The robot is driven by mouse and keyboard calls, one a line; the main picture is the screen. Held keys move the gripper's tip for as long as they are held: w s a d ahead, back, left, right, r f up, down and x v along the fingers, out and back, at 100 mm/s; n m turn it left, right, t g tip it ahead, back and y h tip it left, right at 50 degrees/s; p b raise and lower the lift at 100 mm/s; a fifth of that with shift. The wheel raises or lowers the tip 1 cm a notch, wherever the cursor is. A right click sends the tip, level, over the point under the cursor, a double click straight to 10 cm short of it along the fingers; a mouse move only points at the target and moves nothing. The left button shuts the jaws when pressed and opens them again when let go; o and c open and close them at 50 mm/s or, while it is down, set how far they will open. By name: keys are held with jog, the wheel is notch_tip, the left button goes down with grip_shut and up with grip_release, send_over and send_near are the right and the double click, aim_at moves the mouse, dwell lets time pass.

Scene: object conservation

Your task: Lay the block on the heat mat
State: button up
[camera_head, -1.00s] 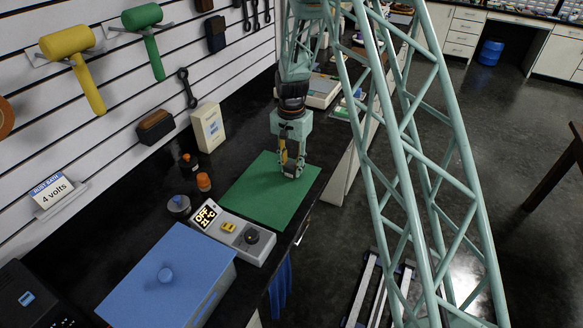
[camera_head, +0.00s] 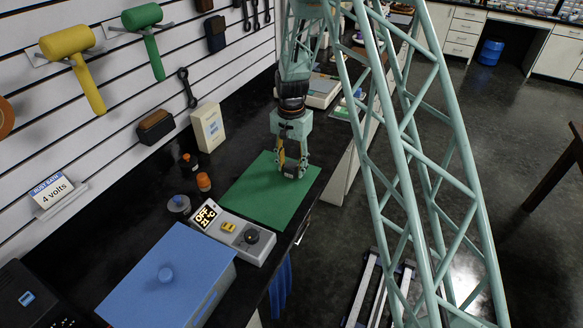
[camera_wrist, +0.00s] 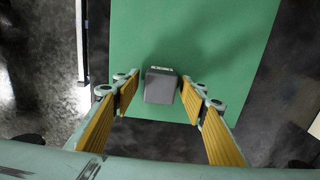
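A small grey block (camera_wrist: 160,88) lies on the green mat (camera_wrist: 215,30), near one edge, in the wrist view. The green mat also shows in the head view (camera_head: 250,195), flat on the black bench; I see no label on it naming it the heat mat. My gripper (camera_wrist: 161,82) is open, its yellow-padded fingers on either side of the block with a visible gap at each side.
A grey control box (camera_head: 232,232) reading "OFF 21°C" stands at the mat's near edge. A blue lidded box (camera_head: 170,280) is nearer. Small bottles (camera_head: 203,182) stand left of the mat. A white box (camera_head: 207,127) is by the wall. The bench edge is close on the right.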

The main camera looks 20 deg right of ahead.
aim_at(291, 165)
notch_tip(291, 165, up, 12)
dwell(0.7)
dwell(0.8)
